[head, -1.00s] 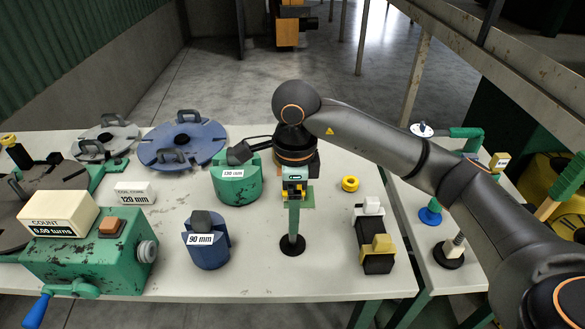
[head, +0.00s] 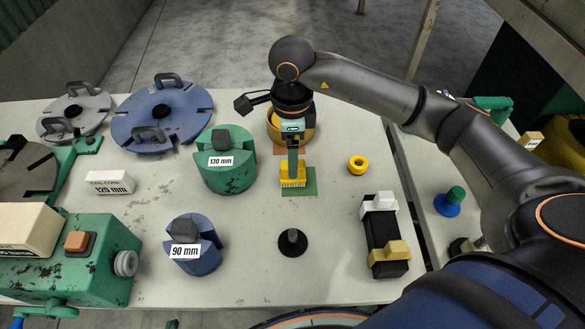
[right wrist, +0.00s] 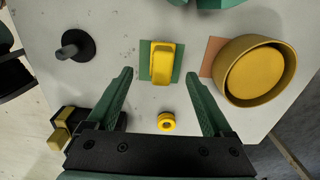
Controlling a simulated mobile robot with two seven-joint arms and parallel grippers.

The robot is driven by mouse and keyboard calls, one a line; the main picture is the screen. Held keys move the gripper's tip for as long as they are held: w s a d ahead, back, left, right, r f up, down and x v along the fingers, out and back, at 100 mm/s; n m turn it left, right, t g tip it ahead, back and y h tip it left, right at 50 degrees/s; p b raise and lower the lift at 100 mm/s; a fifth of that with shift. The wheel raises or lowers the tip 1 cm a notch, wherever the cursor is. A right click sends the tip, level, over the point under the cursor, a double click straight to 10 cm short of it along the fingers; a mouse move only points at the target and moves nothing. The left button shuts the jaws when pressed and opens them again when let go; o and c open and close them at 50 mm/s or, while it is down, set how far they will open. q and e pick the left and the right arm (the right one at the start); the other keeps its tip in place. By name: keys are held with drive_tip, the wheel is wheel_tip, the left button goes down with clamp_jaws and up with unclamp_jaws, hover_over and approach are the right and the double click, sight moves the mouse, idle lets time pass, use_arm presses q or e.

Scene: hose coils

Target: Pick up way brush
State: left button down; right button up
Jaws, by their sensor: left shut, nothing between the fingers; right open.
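The way brush (head: 293,181) is a yellow block with pale bristles, lying on a green square pad (head: 309,181). My right gripper (head: 292,168) is above it, pointing down and open. One finger hides part of the brush in the head view. In the right wrist view the brush (right wrist: 161,62) lies ahead of and between the two spread green fingers (right wrist: 160,82), apart from both. Of my left gripper, only what looks like a small green tip (head: 172,323) shows at the bottom edge of the head view; the rest is cut off.
A yellow bowl (right wrist: 257,72) stands close beside the brush on an orange pad. A yellow ring (head: 358,164), a black-based post (head: 292,242) and a black block (head: 385,232) are nearby. The 130 mm green drum (head: 226,172) stands left.

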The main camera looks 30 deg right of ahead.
wheel_tip(320, 180, down, 8)
drive_tip(key=shift+w+d+r+p, duration=0.1)
drive_tip(key=shift+d+r+p, duration=0.1)
drive_tip(key=shift+p, duration=0.4)
drive_tip(key=shift+c, duration=0.2)
clamp_jaws()
